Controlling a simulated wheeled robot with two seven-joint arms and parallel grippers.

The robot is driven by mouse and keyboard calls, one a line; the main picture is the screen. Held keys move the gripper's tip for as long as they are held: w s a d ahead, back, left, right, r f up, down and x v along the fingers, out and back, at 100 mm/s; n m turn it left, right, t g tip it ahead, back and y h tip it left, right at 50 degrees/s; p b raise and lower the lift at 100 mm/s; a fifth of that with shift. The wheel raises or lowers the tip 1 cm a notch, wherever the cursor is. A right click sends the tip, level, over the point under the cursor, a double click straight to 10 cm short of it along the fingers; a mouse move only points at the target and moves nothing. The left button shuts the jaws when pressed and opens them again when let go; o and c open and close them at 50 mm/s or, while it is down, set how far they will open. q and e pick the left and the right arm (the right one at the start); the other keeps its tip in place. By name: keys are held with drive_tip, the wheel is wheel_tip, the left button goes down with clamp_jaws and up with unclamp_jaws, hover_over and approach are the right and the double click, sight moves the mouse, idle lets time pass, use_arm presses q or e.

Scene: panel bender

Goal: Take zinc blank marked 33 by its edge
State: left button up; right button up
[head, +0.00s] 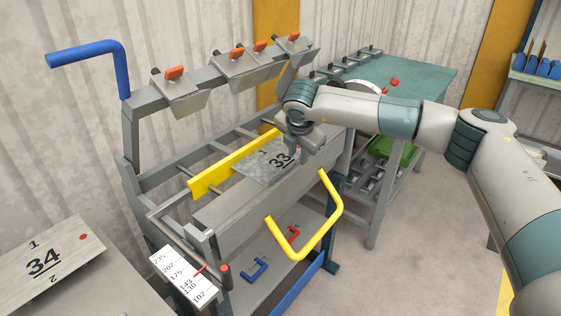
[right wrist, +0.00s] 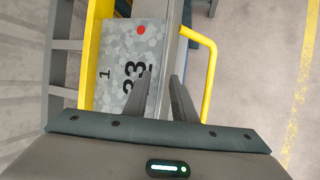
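The zinc blank marked 33 (head: 262,164) is a spangled grey sheet with black print. It lies on the panel bender's bed, along the yellow bar. In the right wrist view the blank (right wrist: 118,68) shows its red dot, and part of its number is hidden by a finger. My right gripper (head: 299,150) is at the blank's right end in the head view. In the right wrist view its fingers (right wrist: 161,80) stand apart near the blank's edge, one overlapping the sheet in the picture. I cannot tell whether they touch it. My left gripper is not in view.
The yellow bar (head: 232,164) and yellow bent handle (head: 333,212) flank the bed. Clamps with orange knobs (head: 217,80) stand above it. A plate marked 34 (head: 55,258) lies at lower left. A green-topped table (head: 425,78) stands behind my right arm.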

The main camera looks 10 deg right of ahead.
drive_tip(key=shift+x, duration=0.95)
clamp_jaws()
idle(1.0)
